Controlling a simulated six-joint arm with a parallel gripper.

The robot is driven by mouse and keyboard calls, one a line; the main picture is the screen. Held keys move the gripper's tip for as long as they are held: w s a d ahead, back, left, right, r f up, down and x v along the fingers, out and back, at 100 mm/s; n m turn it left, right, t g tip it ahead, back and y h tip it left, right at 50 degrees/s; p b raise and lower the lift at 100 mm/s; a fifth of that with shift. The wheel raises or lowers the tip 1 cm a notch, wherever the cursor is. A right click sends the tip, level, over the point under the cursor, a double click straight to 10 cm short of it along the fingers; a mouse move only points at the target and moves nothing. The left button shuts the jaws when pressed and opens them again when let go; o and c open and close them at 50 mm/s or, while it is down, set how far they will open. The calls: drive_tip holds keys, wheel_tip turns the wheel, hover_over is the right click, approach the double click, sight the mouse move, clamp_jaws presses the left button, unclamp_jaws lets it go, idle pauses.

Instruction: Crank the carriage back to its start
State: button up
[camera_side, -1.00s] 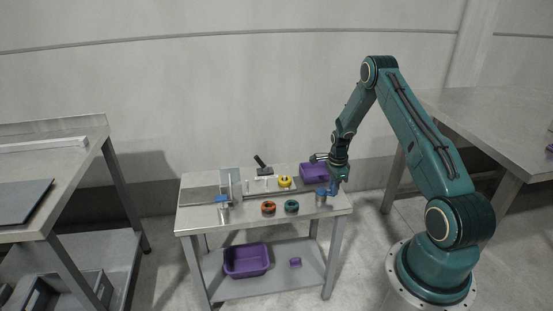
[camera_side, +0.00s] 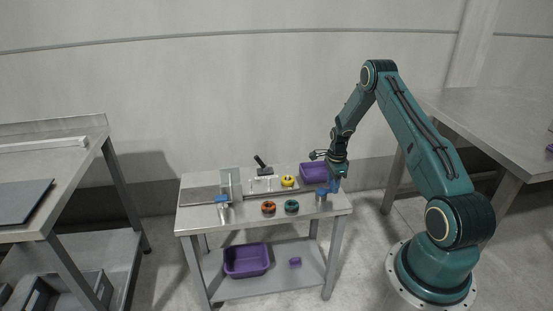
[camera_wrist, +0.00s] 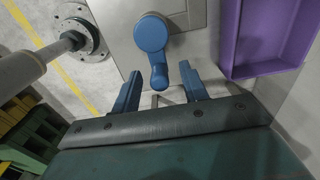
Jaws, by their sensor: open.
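In the wrist view a blue crank shows as a round hub (camera_wrist: 152,35) with a rounded end (camera_wrist: 158,77) pointing toward my gripper (camera_wrist: 160,88). The two blue fingers are apart, one on each side of that end, with gaps visible. In the side view my gripper (camera_side: 334,184) is at the right end of the small table, beside the blue-topped post (camera_side: 321,193). A yellow ring (camera_side: 287,181) sits by the rail in the middle of the table; I cannot clearly tell which part is the carriage.
A purple bin (camera_side: 313,172) stands behind the gripper and also shows in the wrist view (camera_wrist: 262,70).

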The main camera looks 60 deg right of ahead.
drive_tip(key=shift+r, duration=0.15)
drive_tip(key=shift+r, duration=3.35)
